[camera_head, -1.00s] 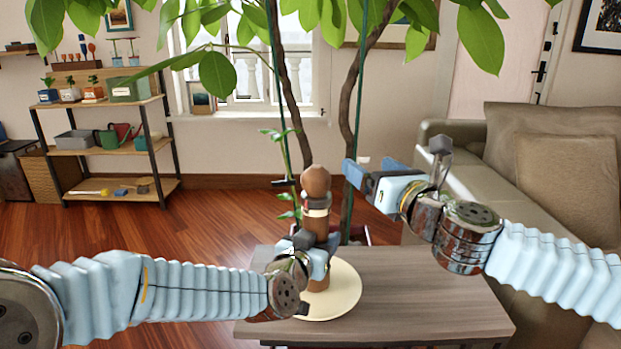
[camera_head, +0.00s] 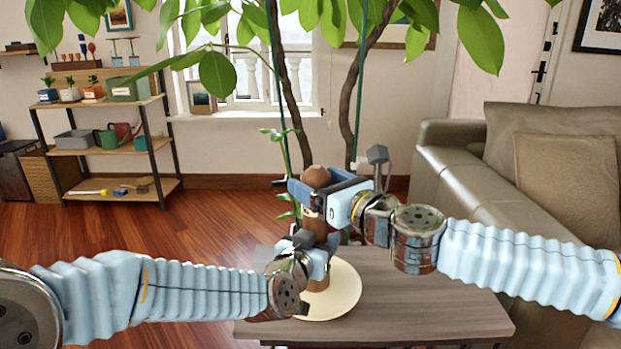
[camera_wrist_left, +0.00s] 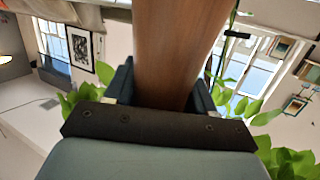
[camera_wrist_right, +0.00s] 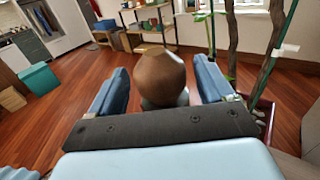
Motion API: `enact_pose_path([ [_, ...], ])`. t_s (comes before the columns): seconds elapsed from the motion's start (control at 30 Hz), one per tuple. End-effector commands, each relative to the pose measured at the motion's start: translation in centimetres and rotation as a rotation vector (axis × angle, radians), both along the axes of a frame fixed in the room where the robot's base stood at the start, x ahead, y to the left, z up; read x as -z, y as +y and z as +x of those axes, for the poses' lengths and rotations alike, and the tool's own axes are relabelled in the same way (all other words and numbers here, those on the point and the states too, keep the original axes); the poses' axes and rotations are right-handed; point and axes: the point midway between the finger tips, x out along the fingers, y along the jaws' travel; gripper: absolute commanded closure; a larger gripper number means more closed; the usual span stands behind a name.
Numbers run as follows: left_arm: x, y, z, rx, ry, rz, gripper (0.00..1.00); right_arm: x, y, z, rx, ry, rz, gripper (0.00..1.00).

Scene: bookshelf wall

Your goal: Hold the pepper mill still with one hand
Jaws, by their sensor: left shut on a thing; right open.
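The brown wooden pepper mill (camera_head: 316,177) stands upright on a round cream plate (camera_head: 345,300). My left gripper (camera_head: 318,258) is shut around the mill's lower body; the wooden body also fills the middle of the left wrist view (camera_wrist_left: 178,45). My right gripper (camera_head: 318,190) is open at the height of the mill's round top. In the right wrist view the knob (camera_wrist_right: 160,76) sits between the two blue fingers, with gaps on both sides. Part of the mill's middle is hidden by my grippers.
The plate rests on a grey wooden table (camera_head: 430,300), bare to the right. A leafy plant with thin trunks (camera_head: 355,100) rises behind. A sofa (camera_head: 450,165) stands at right, and a shelf rack (camera_head: 105,145) at back left.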

Motion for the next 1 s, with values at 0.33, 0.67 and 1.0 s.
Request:
enact_pose_path([
  [0.33,0.2,0.0,0.0,0.001,0.005,0.002,0.87,0.0,1.6,2.2,0.0,0.0,0.0,0.19],
  [0.67,0.2,0.0,0.0,0.001,0.005,0.002,0.87,0.0,1.7,2.3,0.001,0.001,0.001,0.31],
  [1.0,0.2,0.0,0.0,0.001,0.005,0.002,0.87,0.0,1.7,2.2,0.001,0.001,0.001,0.74],
])
